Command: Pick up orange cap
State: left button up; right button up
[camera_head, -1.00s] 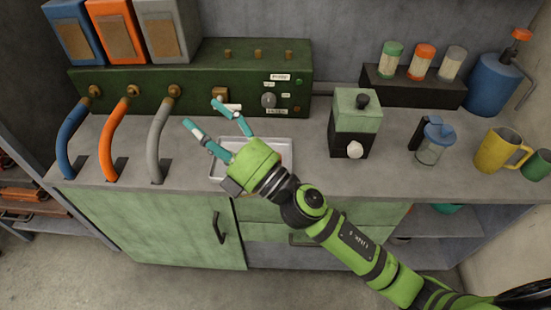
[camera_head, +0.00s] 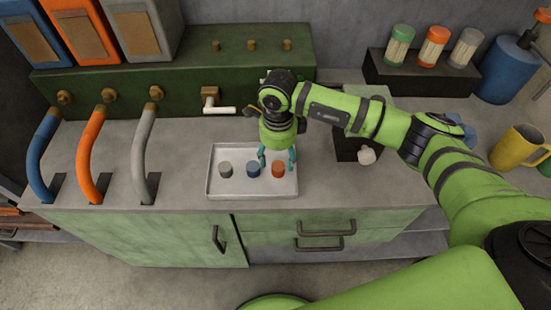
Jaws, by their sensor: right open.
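The orange cap (camera_head: 279,169) stands on the right part of a shallow light-grey tray (camera_head: 238,190) on the counter. A blue cap (camera_head: 253,170) and a grey cap (camera_head: 225,170) stand to its left in a row on the same tray. My right gripper (camera_head: 277,161) points down over the tray, its teal fingers open. One finger is near the gap between the blue and orange caps, the other at the orange cap's right. I cannot tell whether they touch it. My left gripper is not in view.
Blue, orange and grey curved pipes (camera_head: 90,155) stand left of the tray. A green panel (camera_head: 140,95) with a white-handled tap (camera_head: 219,109) is behind it. A grinder-like machine (camera_head: 355,140) and a yellow mug (camera_head: 515,148) are to the right.

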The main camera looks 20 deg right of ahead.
aim_at(278, 166)
notch_tip(278, 166, down, 3)
jog(key=shift+d+p, duration=0.1)
jog(key=shift+p, duration=0.8)
jog(key=shift+w+f, duration=0.2)
jog(key=shift+f, duration=1.05)
jog(key=c, duration=1.1)
jog(key=shift+o, duration=0.2)
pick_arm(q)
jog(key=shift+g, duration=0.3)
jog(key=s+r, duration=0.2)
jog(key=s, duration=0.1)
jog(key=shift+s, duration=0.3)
